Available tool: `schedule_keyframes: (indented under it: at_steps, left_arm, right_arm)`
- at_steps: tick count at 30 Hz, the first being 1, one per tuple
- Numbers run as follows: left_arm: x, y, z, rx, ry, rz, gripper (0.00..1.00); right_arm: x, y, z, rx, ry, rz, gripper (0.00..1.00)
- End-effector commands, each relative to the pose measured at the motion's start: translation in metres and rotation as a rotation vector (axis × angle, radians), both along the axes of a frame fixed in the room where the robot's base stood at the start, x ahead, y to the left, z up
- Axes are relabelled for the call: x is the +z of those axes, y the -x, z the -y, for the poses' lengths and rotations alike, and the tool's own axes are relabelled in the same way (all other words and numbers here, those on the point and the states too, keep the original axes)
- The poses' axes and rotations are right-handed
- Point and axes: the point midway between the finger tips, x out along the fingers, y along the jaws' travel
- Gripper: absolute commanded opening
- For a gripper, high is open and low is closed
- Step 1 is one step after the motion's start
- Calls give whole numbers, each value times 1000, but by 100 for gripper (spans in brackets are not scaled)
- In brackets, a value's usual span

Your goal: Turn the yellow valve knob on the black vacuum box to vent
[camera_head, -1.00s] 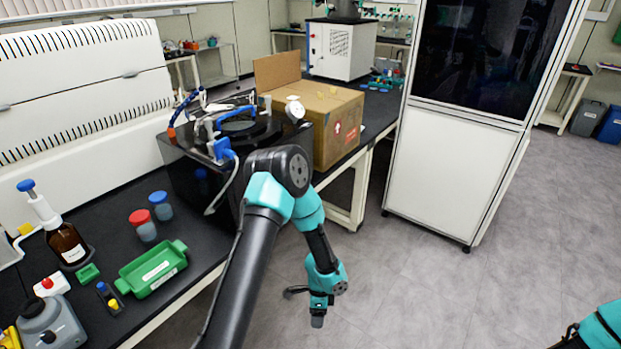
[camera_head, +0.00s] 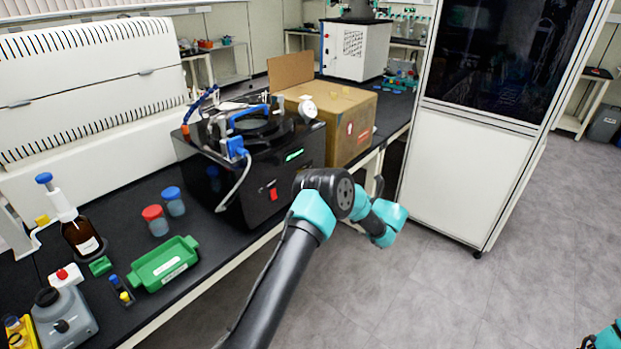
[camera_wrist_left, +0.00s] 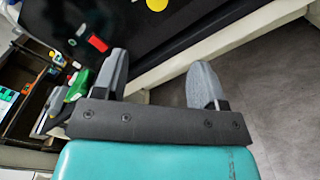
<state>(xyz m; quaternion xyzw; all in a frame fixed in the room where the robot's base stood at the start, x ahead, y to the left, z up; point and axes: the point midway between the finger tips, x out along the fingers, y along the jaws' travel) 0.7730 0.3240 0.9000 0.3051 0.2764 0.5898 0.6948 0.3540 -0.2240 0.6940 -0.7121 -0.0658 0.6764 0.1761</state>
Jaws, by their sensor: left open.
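The black vacuum box (camera_head: 250,185) stands on the black bench in the head view, with a blue handle on top, a green display and a red switch on its front. The yellow valve knob (camera_wrist_left: 157,4) shows as a round disc cut by the top edge of the left wrist view, on the box's dark face. I cannot make it out in the head view. My left gripper (camera_wrist_left: 160,65) is open and empty, its two grey fingers apart and pointing toward the box face, short of the knob. In the head view its fingers are mostly hidden behind my arm.
A cardboard box (camera_head: 350,120) stands just behind the vacuum box. A green tray (camera_head: 165,263), two capped jars and a brown bottle (camera_head: 82,237) are on the bench at left. A tall white cabinet (camera_head: 465,175) stands right of the aisle. The floor before the bench is clear.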

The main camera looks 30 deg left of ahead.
Motion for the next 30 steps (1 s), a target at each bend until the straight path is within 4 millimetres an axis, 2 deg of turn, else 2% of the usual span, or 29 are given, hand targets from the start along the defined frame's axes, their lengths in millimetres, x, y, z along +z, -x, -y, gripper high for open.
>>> schedule_keyframes:
  at_steps: [3, 11, 17, 20, 30]
  left_arm:
    - [7, -2, 2, -3, -29, 0, 65]
    - [6, -2, 1, -2, -27, 1, 65]
    - [6, -3, -9, 0, -25, 1, 65]
    - [6, -5, -19, 1, -26, 2, 65]
    - [6, -13, -75, 2, -25, 3, 65]
  right_arm:
    - [0, 0, 0, 0, 0, 0, 0]
    - [0, 0, 0, 0, 0, 0, 0]
    - [0, 0, 0, 0, 0, 0, 0]
    - [0, 0, 0, 0, 0, 0, 0]
    - [0, 0, 0, 0, 0, 0, 0]
